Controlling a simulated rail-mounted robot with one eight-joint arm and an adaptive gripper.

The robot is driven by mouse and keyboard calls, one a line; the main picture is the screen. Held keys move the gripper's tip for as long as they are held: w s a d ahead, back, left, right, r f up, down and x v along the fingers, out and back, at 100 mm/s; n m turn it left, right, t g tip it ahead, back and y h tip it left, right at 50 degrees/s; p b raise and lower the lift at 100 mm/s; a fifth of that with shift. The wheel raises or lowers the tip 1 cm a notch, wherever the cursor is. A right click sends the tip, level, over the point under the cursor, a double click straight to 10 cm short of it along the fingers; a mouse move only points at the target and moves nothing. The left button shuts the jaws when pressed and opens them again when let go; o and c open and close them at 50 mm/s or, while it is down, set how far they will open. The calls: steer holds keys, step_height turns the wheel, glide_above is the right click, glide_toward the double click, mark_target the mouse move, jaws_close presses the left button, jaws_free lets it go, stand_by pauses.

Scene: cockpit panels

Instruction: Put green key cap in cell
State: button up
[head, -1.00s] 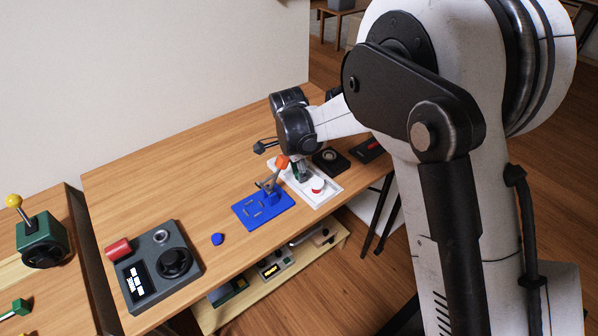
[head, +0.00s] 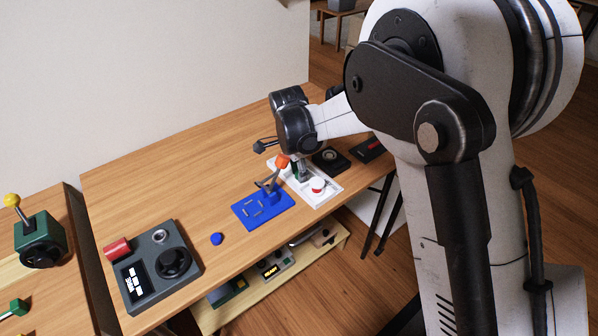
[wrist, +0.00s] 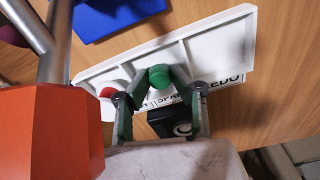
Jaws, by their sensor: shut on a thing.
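The green key cap (wrist: 160,77) is between the fingertips of my gripper (wrist: 161,84) in the wrist view, and the gripper is shut on it. The cap is over or in the white tray (wrist: 222,40), which has cells split by low walls and black-lettered labels along one edge. I cannot tell whether the cap touches the cell floor. In the head view my gripper (head: 301,173) points down at the white tray (head: 328,196), and the cap is hard to make out. A red cap (head: 318,185) sits in the tray near the gripper; it is partly hidden in the wrist view (wrist: 107,92).
A blue board (head: 248,217) with an orange-headed lever (head: 282,160) stands close left of the tray. The orange head (wrist: 55,130) looms large in the wrist view. A dark round-knob box (head: 331,160) lies behind the tray. A blue cap (head: 217,239) lies on open wood.

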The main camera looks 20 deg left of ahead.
stand_by(0.3)
steer(key=o, duration=0.9)
steer(key=o, duration=0.5)
steer(key=shift+r, duration=0.15)
steer(key=shift+r+p, duration=1.25)
steer(key=shift+r, duration=2.1)
